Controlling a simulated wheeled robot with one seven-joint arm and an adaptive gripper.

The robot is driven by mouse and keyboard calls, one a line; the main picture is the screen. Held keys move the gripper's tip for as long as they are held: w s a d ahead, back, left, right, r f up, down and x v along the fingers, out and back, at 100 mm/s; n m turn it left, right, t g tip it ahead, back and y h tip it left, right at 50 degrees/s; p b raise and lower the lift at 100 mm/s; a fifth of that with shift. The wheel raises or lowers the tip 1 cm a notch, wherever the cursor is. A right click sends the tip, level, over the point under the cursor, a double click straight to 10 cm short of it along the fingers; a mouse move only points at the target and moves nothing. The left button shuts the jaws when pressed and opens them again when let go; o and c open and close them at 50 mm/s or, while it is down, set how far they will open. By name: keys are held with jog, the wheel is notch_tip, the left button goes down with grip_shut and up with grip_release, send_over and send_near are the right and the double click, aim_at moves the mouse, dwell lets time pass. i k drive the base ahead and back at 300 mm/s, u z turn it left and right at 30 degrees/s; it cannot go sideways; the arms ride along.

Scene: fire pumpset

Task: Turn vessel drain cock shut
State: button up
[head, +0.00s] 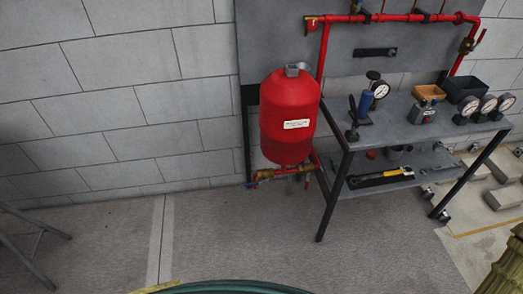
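The red pressure vessel (289,110) stands against the block wall, left of the workbench, with a pale label on its front and a grey fitting on top. Below it, a short pipe run with brass-coloured fittings (264,174) sits near the floor. A small red part, perhaps the drain cock's handle (254,181), shows at the left end of this run. It is too small to tell whether the cock is open or shut. My gripper is not in view.
The grey bench (420,125) carries gauges, a small brown-topped box and a dark bin. Its lower shelf (400,178) holds tools. Red pipework (395,18) runs above. A green curved object (215,288) lies at the bottom edge. Floor (215,235) before the vessel is clear.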

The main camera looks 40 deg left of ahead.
aim_at(247, 185)
jog(key=k, duration=0.45)
jog(key=u, duration=1.1)
jog(key=i, duration=0.45)
